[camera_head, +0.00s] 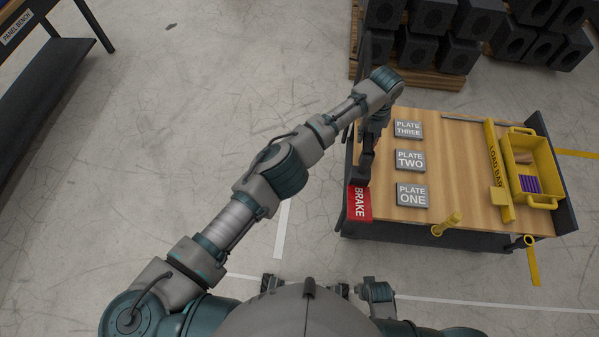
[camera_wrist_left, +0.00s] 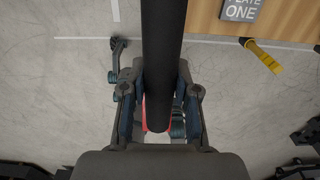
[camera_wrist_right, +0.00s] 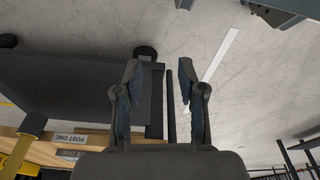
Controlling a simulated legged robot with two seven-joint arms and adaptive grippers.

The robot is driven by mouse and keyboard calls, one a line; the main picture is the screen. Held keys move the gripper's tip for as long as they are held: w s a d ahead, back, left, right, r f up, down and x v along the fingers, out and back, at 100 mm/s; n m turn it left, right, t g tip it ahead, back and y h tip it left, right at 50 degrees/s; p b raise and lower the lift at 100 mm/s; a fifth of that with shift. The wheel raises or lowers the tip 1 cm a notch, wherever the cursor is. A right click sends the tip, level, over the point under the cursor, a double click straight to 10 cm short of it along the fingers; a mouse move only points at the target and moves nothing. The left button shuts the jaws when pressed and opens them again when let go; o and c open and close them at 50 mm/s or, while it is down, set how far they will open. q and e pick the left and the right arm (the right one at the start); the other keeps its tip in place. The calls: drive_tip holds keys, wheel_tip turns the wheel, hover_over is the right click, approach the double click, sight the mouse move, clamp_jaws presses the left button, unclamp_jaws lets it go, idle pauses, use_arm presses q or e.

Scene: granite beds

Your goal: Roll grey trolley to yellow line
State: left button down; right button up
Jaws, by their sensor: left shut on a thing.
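The grey trolley (camera_head: 490,236) stands right of centre in the head view, with a wooden top and dark ends. A red BRAKE plate (camera_head: 359,203) is at the near left corner. A yellow line (camera_head: 533,262) lies on the floor beyond the trolley's right end. My right gripper (camera_wrist_right: 158,72) is open and empty, with the trolley's dark side (camera_wrist_right: 70,90) in its view.
On the top are three grey plates (camera_head: 411,160), a yellow load bar (camera_head: 498,170) and a yellow bin (camera_head: 535,165). A pallet of dark blocks (camera_head: 430,77) stands behind. A panel bench (camera_head: 50,60) is far left. White lines (camera_head: 490,304) cross the otherwise open near floor.

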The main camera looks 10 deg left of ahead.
use_arm(q)
drive_tip(key=shift+d, duration=0.2)
use_arm(e)
drive_tip(key=shift+w+r, duration=0.25)
drive_tip(key=shift+r, duration=0.25)
drive_tip(key=shift+w+r, duration=0.2)
drive_tip(key=shift+r, duration=0.25)
drive_tip(key=shift+s+f, duration=0.1)
use_arm(q)
drive_tip(key=c, duration=0.6)
unclamp_jaws()
drive_tip(key=shift+c, duration=0.2)
use_arm(e)
drive_tip(key=shift+d, duration=0.1)
